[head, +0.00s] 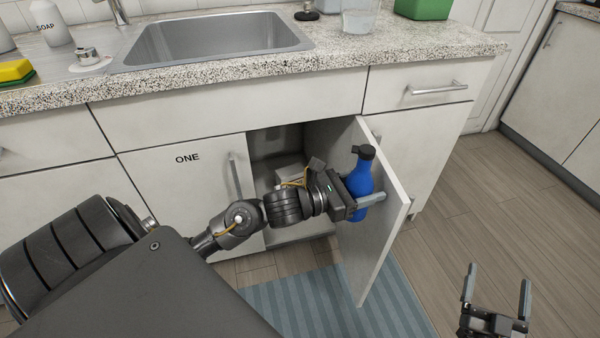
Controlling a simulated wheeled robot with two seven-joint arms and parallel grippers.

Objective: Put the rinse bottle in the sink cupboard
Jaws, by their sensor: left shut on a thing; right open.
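The rinse bottle (357,182) is blue with a dark cap and stands about upright in my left gripper (366,199). My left gripper is shut on it, in front of the inner face of the open cupboard door. The sink cupboard (283,150) is below the sink; its right door (384,225) is swung open and its left door, marked ONE (187,158), is shut. My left arm crosses the opening and hides part of the inside. My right gripper (497,290) is open and empty at the lower right, over the floor.
The sink (215,40) is set in a speckled counter (420,42). A soap bottle (50,22), a yellow sponge (14,71) and a green container (424,8) stand on it. A blue striped mat (300,312) lies on the floor. The floor at right is clear.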

